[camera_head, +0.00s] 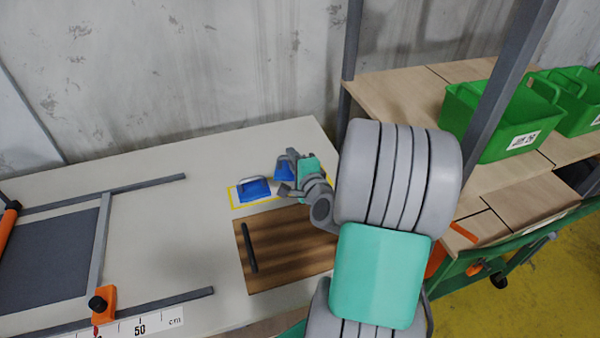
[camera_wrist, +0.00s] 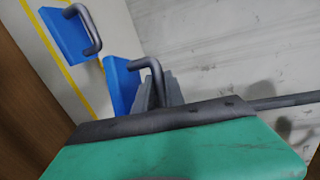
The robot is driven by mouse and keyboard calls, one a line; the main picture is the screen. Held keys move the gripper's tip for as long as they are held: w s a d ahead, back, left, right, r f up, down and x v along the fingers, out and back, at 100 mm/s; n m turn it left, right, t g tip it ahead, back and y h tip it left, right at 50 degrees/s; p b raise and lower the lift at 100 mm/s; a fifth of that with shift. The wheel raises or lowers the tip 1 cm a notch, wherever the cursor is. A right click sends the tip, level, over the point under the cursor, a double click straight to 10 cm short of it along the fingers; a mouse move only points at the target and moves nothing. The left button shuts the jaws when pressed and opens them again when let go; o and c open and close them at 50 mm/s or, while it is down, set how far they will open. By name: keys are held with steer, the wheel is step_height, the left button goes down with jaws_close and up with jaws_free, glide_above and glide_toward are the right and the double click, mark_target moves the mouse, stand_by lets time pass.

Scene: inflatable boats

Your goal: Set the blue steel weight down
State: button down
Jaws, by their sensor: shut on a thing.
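A blue steel weight (camera_head: 284,173) with a grey handle is at my gripper (camera_head: 291,178), which is shut on it. In the wrist view this weight (camera_wrist: 121,86) is partly hidden by the fingers, with its handle bent toward my gripper (camera_wrist: 158,92). I cannot tell whether its underside touches the table. A second blue weight (camera_head: 255,189) stands to its left, inside a yellow outline on the table, with its handle up. It also shows at the upper left of the wrist view (camera_wrist: 66,38), apart from the held one.
The pale table (camera_head: 150,225) carries a brown board (camera_head: 285,255) with a dark bar, in front of the weights. Grey rails and a dark panel (camera_head: 50,260) lie at the left. A shelf with green bins (camera_head: 505,115) stands at the right. A concrete wall is behind.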

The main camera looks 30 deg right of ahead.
steer(key=w+d+f, duration=0.1)
steer(key=d+f, duration=0.1)
steer(key=w+d+f, duration=0.2)
steer(key=w+d+f+b, duration=0.1)
steer(key=d+f, duration=0.1)
steer(key=d, duration=0.1)
steer(key=shift+w+f, duration=0.15)
steer(key=shift+f, duration=0.2)
steer(key=shift+w+d+f, duration=0.1)
steer(key=shift+d+f, duration=0.1)
steer(key=shift+f, duration=1.55)
steer(key=shift+f, duration=0.1)
steer(key=c, duration=1.4)
jaws_free()
steer(key=shift+a+f, duration=0.1)
steer(key=shift+f, duration=0.05)
steer(key=b+v, duration=0.1)
steer(key=v, duration=1.1)
steer(key=shift+b, duration=0.35)
